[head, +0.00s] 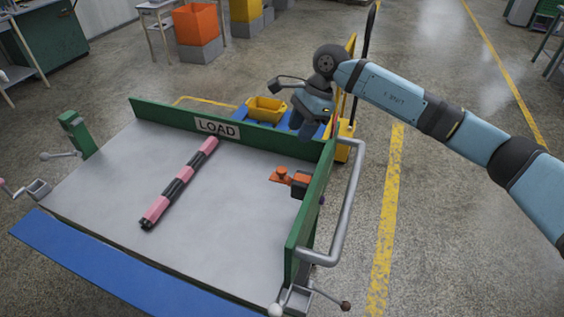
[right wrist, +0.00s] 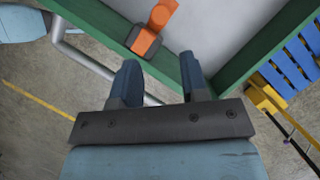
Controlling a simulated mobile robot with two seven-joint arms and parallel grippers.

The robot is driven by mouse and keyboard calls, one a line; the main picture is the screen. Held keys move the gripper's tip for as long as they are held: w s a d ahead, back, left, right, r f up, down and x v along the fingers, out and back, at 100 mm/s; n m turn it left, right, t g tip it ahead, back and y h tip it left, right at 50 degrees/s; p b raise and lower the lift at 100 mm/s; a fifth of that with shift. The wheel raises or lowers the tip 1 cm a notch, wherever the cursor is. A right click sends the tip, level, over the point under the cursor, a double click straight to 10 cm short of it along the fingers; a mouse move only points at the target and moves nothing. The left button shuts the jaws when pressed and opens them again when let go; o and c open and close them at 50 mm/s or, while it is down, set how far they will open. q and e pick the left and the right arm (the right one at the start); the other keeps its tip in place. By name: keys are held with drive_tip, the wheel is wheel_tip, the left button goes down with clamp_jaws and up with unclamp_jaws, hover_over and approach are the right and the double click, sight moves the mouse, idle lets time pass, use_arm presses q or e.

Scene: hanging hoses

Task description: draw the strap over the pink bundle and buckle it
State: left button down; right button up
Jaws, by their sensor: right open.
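The pink bundle (head: 180,182), a long roll with alternating pink and black sections, lies diagonally on the grey table top (head: 235,220). An orange buckle-like piece (head: 290,176) sits on a dark block at the inside of the right green rail; it also shows in the right wrist view (right wrist: 151,32). I cannot make out a separate strap. My left gripper is not in view.
Green rails (head: 312,205) edge the table at the back and right, with a LOAD sign (head: 217,128). A grey tubular handle (head: 346,210) stands outside the right rail. A green post (head: 76,132) is at the left. A yellow bin (head: 267,109) stands behind the table.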

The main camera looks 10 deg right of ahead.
sight(282, 169)
drive_tip(key=p+x, duration=0.1)
drive_tip(key=x, duration=1.1)
drive_tip(key=shift+p, duration=0.35)
clamp_jaws()
